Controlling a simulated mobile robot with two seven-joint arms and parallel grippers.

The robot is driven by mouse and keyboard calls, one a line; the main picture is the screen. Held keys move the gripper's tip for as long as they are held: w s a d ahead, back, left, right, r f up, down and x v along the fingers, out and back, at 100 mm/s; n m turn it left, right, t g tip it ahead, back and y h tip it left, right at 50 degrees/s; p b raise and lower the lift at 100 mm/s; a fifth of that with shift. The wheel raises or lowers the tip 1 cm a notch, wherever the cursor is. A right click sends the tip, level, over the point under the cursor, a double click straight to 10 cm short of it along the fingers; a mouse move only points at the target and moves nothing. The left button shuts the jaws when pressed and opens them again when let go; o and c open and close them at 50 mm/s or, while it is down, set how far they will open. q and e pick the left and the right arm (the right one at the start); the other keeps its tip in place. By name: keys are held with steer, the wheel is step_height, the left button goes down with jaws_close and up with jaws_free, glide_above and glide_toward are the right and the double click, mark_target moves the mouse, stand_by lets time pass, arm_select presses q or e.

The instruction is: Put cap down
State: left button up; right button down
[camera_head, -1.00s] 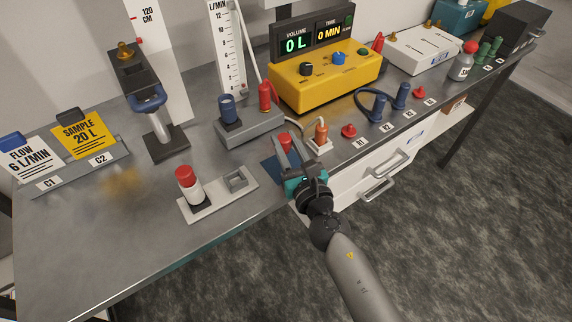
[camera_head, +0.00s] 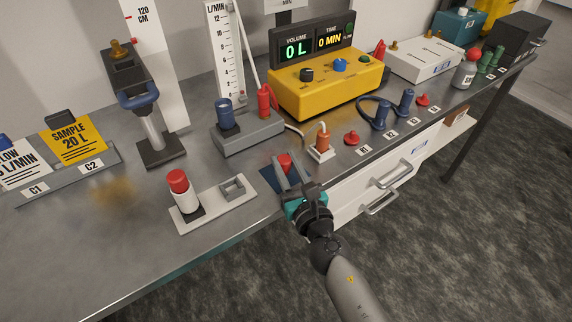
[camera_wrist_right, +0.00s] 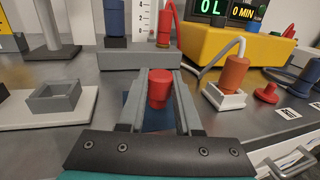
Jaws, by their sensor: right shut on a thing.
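A red cap (camera_head: 285,162) sits between the finger ends of my right gripper (camera_head: 287,167), which is shut on it. The cap is over or at the dark blue mat (camera_head: 267,178) near the bench's front edge; I cannot tell whether it touches. In the right wrist view the cap (camera_wrist_right: 160,84) appears upright between the two grey fingers, with the blue mat (camera_wrist_right: 150,118) below. The fingers and gripper body hide part of the mat. My left gripper is not in view.
An orange-topped vial (camera_head: 322,137) in a white holder stands just right of the mat. Left is a pale tray (camera_head: 215,212) with a red-capped white bottle (camera_head: 182,191) and a grey square socket (camera_head: 232,187). A grey block (camera_head: 250,139) with blue and red parts stands behind.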

steer(key=shift+f, duration=0.15)
steer(key=c, duration=0.6)
jaws_free()
steer(key=shift+r, duration=0.2)
steer(key=b+v, duration=0.2)
steer(key=v, duration=1)
steer(key=shift+f, duration=0.1)
